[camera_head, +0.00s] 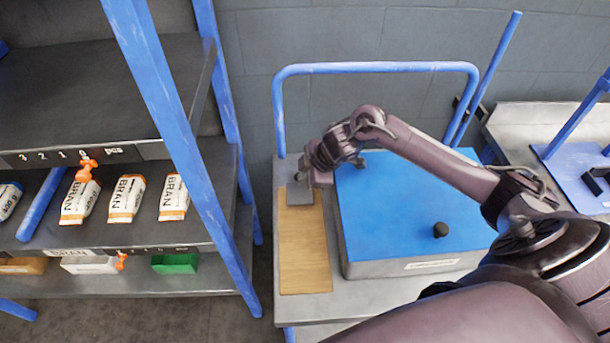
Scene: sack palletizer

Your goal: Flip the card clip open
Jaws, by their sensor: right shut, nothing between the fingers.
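A wooden board (304,255) lies on the grey cart top, with a flat grey plate, seemingly the card clip (300,197), at its far end. The clip looks flat against the board. My right arm reaches in from the lower right, and my right gripper (308,180) is shut and empty at the clip's far edge. The gripper partly hides that edge, and I cannot tell whether it touches the clip. My left gripper is out of view.
A grey box with a blue lid (400,215) and black knob (440,230) stands right of the board. A blue cart handle (375,68) rises behind. A shelf (110,234) with BRAN sacks (126,198) and a green bin (175,264) stands left.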

